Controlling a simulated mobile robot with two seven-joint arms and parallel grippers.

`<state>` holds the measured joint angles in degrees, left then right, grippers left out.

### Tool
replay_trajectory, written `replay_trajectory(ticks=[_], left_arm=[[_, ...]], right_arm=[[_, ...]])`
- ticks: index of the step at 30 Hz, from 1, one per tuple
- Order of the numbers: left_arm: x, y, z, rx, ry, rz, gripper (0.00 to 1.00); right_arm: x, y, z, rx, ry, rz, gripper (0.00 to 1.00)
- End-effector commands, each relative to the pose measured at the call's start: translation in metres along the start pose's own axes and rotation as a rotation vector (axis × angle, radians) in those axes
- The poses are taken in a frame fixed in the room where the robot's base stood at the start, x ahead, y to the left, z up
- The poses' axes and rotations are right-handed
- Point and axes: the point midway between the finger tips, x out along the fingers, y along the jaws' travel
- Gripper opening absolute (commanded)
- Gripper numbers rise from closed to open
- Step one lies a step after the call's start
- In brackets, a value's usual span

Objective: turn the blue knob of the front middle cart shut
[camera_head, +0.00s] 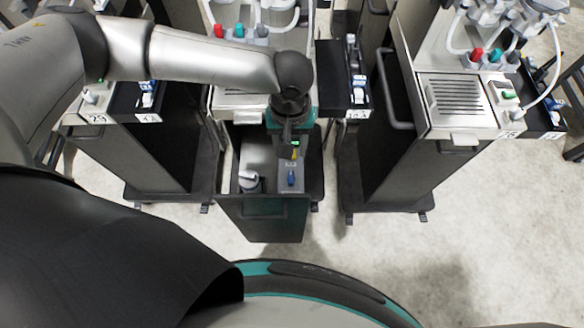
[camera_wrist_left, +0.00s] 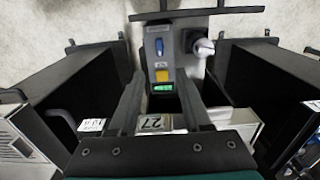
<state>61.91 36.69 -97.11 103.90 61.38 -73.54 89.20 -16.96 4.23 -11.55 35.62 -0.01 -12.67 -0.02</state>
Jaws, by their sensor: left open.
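The blue knob (camera_head: 291,178) is on the grey top panel of the front middle cart (camera_head: 262,215). In the wrist view the blue knob (camera_wrist_left: 159,47) shows beyond the fingertips, its long side running up and down the picture. A yellow part (camera_wrist_left: 161,75) and a lit green display (camera_wrist_left: 163,88) are on the same panel, nearer the fingers. My left gripper (camera_head: 290,148) is over the rear of this panel, apart from the knob. In the wrist view the left gripper (camera_wrist_left: 160,92) is open, with nothing between its fingers. My right gripper is not in view.
A white-topped lever (camera_head: 248,181) stands left of the knob; the white ball (camera_wrist_left: 205,47) also shows in the wrist view. Carts with dispensers stand on both sides, the right one with a drip tray (camera_head: 460,100). Bare floor (camera_head: 480,230) lies to the front right.

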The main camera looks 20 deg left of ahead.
Motion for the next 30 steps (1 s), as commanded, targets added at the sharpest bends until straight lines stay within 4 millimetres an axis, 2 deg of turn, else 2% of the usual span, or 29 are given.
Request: replay_trajectory(ticks=[6, 12, 18, 24, 30], left_arm=[[0.042, 0.0, 0.001, 0.001, -0.002, -0.002, 0.49], [0.086, 0.001, 0.0, 0.004, 0.0, 0.0, 0.49], [0.123, 0.001, 0.001, 0.004, 0.0, 0.001, 0.49], [0.142, 0.001, 0.001, 0.005, 0.0, 0.002, 0.49], [0.146, 0.001, 0.0, 0.004, 0.001, 0.002, 0.49]], right_arm=[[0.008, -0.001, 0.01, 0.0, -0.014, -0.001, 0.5], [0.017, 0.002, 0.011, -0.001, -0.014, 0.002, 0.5], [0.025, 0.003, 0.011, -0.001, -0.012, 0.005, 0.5], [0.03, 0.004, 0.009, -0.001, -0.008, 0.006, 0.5], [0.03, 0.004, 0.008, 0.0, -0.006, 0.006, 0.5]])
